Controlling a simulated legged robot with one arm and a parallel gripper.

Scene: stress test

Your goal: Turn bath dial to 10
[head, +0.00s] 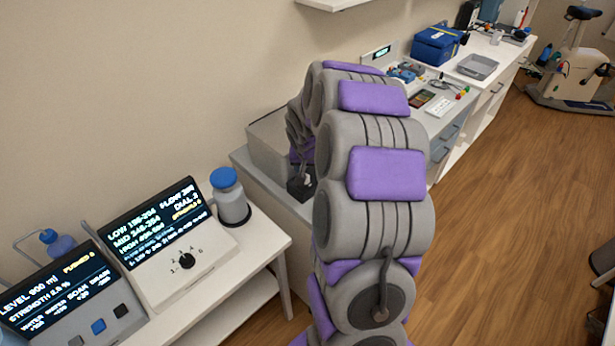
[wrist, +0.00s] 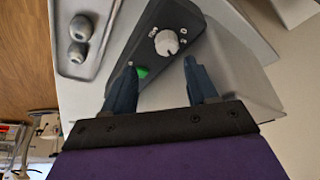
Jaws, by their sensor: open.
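My gripper (wrist: 160,67) is open and empty in the wrist view, its two dark fingers apart. A dark control panel (wrist: 150,58) lies just ahead of the fingertips, with a white round knob (wrist: 167,42) and a green button (wrist: 142,72). The knob is ahead of the gap between the fingers and not gripped. Small marks around it are too small to read, and its pointer is unclear. In the head view my gripper (head: 300,188) is a dark shape beside a grey box (head: 268,140), mostly behind my arm. That view hides the knob.
A white console (head: 175,250) with a screen and a black dial (head: 187,261) stands at left, beside another console (head: 75,305) and a blue-capped bottle (head: 230,195). A tray (wrist: 62,65) with two metal pieces lies beside the panel.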

